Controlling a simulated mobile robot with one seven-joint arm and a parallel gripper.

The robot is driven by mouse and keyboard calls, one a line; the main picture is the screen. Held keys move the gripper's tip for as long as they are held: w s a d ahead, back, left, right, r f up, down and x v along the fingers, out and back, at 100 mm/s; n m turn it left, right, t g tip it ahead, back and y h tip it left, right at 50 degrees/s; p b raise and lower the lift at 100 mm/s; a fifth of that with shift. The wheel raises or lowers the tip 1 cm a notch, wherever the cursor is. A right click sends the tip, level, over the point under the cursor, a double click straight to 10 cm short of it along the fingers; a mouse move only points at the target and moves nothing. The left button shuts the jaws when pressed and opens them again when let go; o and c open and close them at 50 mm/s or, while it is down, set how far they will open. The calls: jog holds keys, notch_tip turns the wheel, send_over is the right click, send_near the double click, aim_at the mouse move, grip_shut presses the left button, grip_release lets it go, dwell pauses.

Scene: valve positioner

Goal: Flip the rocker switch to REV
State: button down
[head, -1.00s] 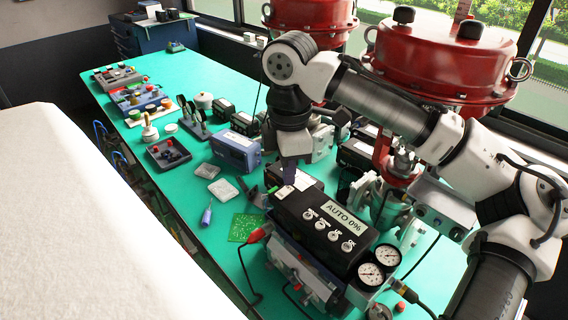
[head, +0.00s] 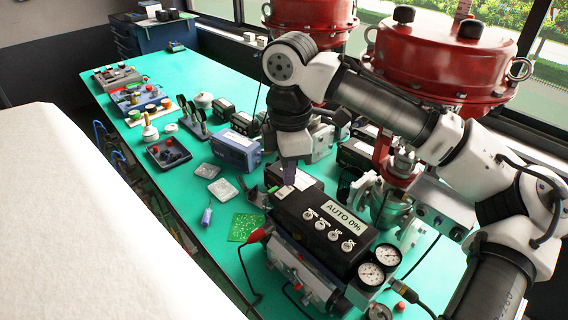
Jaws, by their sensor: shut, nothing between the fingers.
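The black valve positioner (head: 322,250) has a display reading "AUTO 0%" and several round buttons on its top. A small pale rocker switch (head: 284,191) sits at its far left end, next to the fingertips. My gripper (head: 288,180) is shut and empty, pointing down, with its tips right at or just above the switch. I cannot tell whether they touch it. The switch's markings and its rocker position are too small to read.
Two gauges (head: 372,275) sit on the positioner's right side. Red actuators (head: 440,60) stand behind it. A green circuit board (head: 244,227) and a screwdriver (head: 207,216) lie to the left. Several boxes crowd the green bench (head: 215,262) farther back.

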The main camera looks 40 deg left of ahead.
aim_at(288, 188)
jog(key=shift+f+b, duration=0.4)
jog(key=shift+f, duration=0.5)
dwell(0.3)
notch_tip(288, 188, up, 7)
jog(key=p, duration=0.7)
jog(key=shift+r, duration=0.1)
dwell(0.5)
